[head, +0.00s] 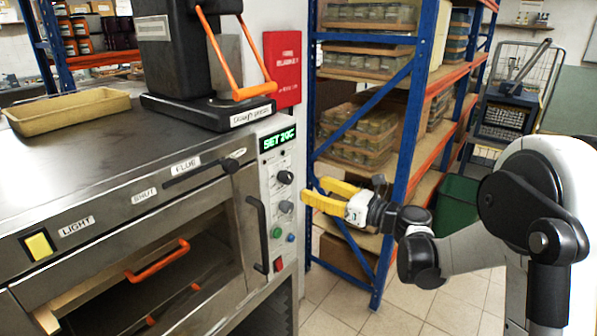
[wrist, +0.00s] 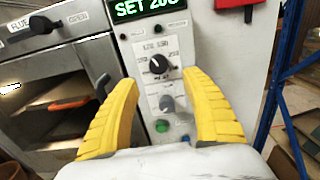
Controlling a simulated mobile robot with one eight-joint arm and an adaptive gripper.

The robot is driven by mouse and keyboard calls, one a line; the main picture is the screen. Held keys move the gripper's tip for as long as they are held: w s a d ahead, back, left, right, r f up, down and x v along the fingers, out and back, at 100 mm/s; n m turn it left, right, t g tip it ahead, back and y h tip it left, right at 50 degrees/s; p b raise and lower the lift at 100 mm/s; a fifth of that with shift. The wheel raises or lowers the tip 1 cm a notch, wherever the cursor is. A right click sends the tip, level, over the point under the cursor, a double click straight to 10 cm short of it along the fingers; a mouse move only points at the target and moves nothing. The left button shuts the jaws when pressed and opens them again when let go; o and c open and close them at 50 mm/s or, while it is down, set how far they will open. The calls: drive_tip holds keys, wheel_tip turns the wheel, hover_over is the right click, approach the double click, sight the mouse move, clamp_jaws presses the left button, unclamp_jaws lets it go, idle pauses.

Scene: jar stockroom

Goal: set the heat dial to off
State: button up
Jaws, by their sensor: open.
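The heat dial (head: 286,177) is a black round knob on the light control panel at the oven's right end, with printed marks around it. In the wrist view the dial (wrist: 159,62) shows between and just beyond my fingertips, its white pointer line toward the upper left. The printed marks are too small to read surely. A green display (wrist: 147,6) above it reads "SET" and a number near 200. My gripper (head: 306,192) has yellow fingers, open and empty, in front of the panel. In the wrist view the fingers (wrist: 158,82) spread either side of the dial, apparently not touching it.
Below the dial are a grey knob (wrist: 166,103), a green button (wrist: 162,126) and a red switch (head: 278,264). A black vertical door handle (head: 257,222) stands left of the panel. A blue-post shelf (head: 408,130) with jars is behind my gripper.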

sight(290, 179)
drive_tip(key=b+x, duration=0.1)
drive_tip(key=x, duration=0.8)
drive_tip(key=shift+a, duration=0.3)
drive_tip(key=c, duration=1.2)
